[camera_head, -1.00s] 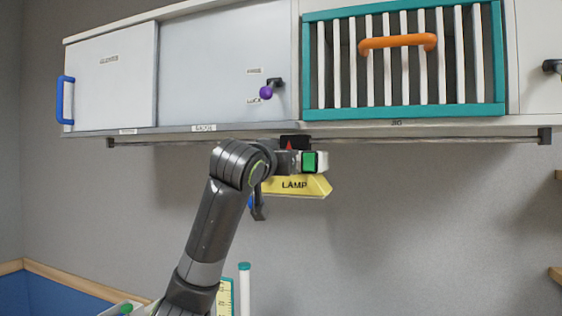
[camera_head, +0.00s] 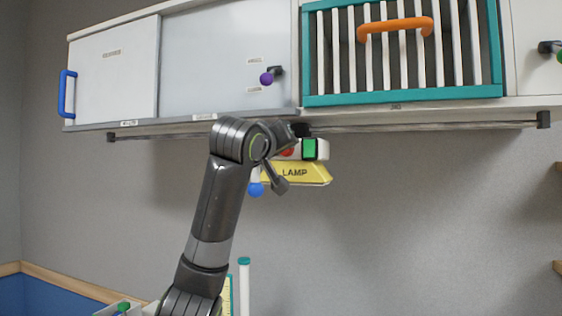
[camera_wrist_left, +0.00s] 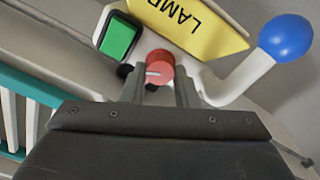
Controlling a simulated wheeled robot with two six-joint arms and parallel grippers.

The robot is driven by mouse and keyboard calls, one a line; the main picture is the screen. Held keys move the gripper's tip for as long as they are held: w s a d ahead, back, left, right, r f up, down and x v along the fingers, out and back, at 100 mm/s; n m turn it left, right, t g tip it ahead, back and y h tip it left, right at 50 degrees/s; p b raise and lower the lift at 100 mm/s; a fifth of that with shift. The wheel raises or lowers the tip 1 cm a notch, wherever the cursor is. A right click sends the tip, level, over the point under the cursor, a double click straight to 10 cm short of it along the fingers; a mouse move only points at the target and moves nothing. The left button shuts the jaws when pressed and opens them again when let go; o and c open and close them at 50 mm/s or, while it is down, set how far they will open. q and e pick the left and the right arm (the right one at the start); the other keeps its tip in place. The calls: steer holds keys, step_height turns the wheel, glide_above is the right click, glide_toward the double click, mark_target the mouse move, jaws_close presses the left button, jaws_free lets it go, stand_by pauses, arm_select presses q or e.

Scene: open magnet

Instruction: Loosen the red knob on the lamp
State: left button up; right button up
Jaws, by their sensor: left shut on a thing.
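The lamp (camera_head: 296,174) is a yellow shade marked LAMP, hung under the rail below the cabinets. It has a white body, a green square button (camera_head: 309,149) and a white arm ending in a blue ball (camera_head: 256,189). The red knob (camera_wrist_left: 160,63) sits beside the green button in the left wrist view and has a pale line on its face. My left gripper (camera_wrist_left: 161,78) has one finger on each side of the knob and is shut on it. In the head view the left gripper (camera_head: 289,150) mostly covers the knob. My right gripper is not in view.
Above the lamp are a sliding-door cabinet (camera_head: 113,84) with a blue handle, a purple knob (camera_head: 270,78) and a teal-framed grille (camera_head: 400,97) with an orange handle. The rail (camera_head: 430,127) runs just below them. The wall right of the lamp is clear.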

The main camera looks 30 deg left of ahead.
arm_select(q)
steer(key=shift+a+f+n+b, duration=0.1)
steer(key=shift+f+n+b, duration=0.05)
steer(key=shift+n+b, duration=5.75)
steer(key=shift+n+p, duration=0.3)
steer(key=shift+n, duration=0.1)
steer(key=o, duration=1)
